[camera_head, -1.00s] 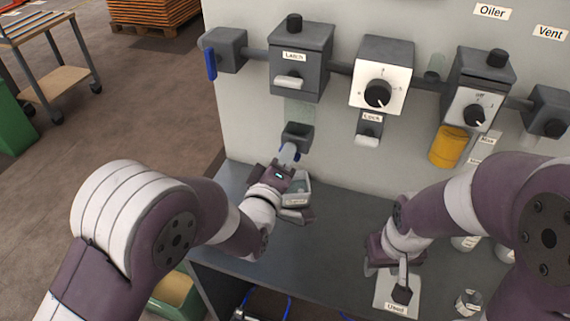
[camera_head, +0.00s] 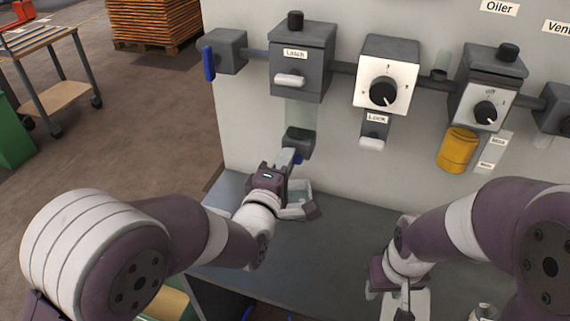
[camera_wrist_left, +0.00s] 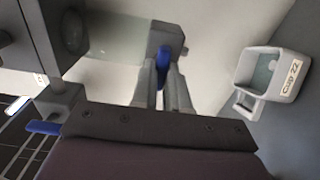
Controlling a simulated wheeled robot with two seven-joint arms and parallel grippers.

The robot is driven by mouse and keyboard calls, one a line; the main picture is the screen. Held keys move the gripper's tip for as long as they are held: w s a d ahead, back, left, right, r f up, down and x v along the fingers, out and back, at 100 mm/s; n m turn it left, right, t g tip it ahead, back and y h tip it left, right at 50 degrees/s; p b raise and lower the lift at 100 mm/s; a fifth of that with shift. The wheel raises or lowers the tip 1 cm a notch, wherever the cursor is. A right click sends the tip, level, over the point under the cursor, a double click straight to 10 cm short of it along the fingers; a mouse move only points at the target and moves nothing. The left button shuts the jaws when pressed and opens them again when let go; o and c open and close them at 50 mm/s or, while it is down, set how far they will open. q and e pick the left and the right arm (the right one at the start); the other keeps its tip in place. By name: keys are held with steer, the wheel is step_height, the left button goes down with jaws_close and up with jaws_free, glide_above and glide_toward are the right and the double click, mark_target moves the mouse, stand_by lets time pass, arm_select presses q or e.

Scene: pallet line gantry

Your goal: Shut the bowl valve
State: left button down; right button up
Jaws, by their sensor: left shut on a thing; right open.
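The clear filter bowl (camera_head: 300,114) hangs under the grey housing labelled Latch (camera_head: 298,72). A dark grey valve block (camera_head: 299,138) sits at its lower end. The blue bowl valve lever (camera_head: 298,160) shows just below that block. In the left wrist view the lever (camera_wrist_left: 164,58) stands between the two fingers of my left gripper (camera_wrist_left: 166,75), which is shut on it. In the head view my left gripper (camera_head: 287,158) partly hides the lever. My right gripper (camera_head: 386,294) is open, low over the bench, well away from the valve.
A grey cup labelled Cup 22 (camera_wrist_left: 272,74) stands beside my left gripper, close to the wrist. Another blue lever (camera_head: 208,63) is on the block at the line's left end. A yellow cylinder (camera_head: 457,149) hangs at right. The bench middle (camera_head: 335,240) is clear.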

arm_select(q)
steer(key=c, duration=1.1)
jaws_free()
steer(key=shift+w, duration=0.1)
arm_select(e)
steer(key=shift+d, duration=0.1)
steer(key=shift+r+p, duration=0.4)
steer(key=shift+p, duration=0.05)
arm_select(q)
steer(key=v, duration=1.2)
steer(key=shift+s, duration=0.35)
